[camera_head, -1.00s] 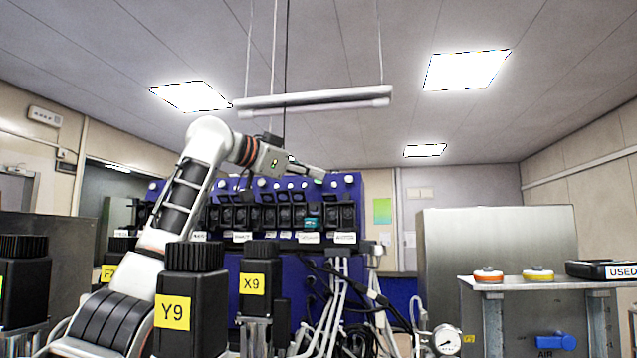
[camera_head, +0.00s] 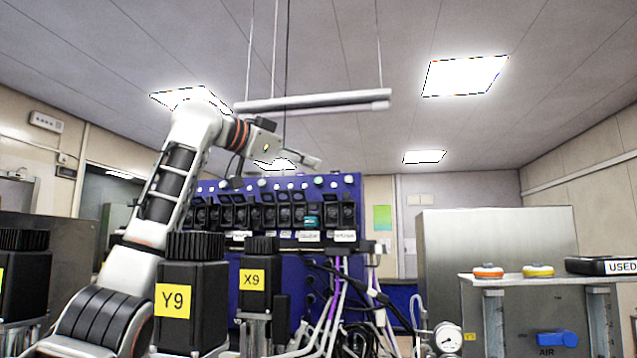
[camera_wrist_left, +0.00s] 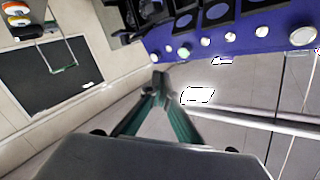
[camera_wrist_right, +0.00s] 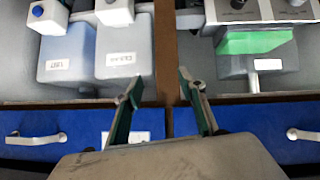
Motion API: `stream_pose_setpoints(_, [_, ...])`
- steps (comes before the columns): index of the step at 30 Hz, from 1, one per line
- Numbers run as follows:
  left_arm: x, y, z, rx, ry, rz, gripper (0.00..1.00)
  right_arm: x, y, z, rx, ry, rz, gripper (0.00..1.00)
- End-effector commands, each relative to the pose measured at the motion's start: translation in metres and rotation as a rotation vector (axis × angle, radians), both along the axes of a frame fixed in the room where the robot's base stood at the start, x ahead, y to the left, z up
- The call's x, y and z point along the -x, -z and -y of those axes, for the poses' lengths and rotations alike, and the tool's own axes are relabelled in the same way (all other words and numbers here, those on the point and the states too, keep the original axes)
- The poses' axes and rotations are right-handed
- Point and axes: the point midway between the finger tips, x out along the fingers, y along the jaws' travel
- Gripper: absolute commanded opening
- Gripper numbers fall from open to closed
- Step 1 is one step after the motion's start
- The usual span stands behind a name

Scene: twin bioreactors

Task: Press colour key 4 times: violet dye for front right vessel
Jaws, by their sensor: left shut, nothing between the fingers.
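A blue pump panel (camera_head: 353,192) stands behind the black units, with a row of round white keys (camera_head: 334,184) along its top edge. The row also shows in the left wrist view, with a large white key (camera_wrist_left: 303,35) at its right end. My left gripper (camera_head: 317,164) is shut and empty, raised above the panel top, apart from the keys. It shows shut in the left wrist view (camera_wrist_left: 160,84). A violet tube (camera_head: 335,290) runs down among white ones. My right gripper (camera_wrist_right: 157,90) is open and empty. I cannot tell which vessel is the front right one.
Black units labelled Y9 (camera_head: 192,275) and X9 (camera_head: 261,268) stand in front. A lamp bar (camera_head: 315,100) hangs overhead. A steel bench (camera_head: 500,283) with orange and yellow pucks stands right.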

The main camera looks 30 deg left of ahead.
Motion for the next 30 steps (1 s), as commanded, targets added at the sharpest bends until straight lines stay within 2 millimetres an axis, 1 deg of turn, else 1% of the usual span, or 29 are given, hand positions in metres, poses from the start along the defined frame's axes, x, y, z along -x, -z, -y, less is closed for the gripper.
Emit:
stream_pose_setpoints(5, [-0.003,0.0,-0.001,0.001,0.0,0.0,0.0,0.0,-0.003,-0.001,-0.004,0.003,0.0,0.4])
stream_pose_setpoints(21, [-0.029,0.007,-0.008,0.001,-0.001,-0.001,0.0,0.0,-0.025,-0.004,-0.01,0.008,-0.002,0.4])
stream_pose_setpoints(30, [-0.03,0.009,-0.008,0.0,0.0,0.0,0.0,0.0,-0.024,-0.002,-0.005,0.004,-0.001,0.4])
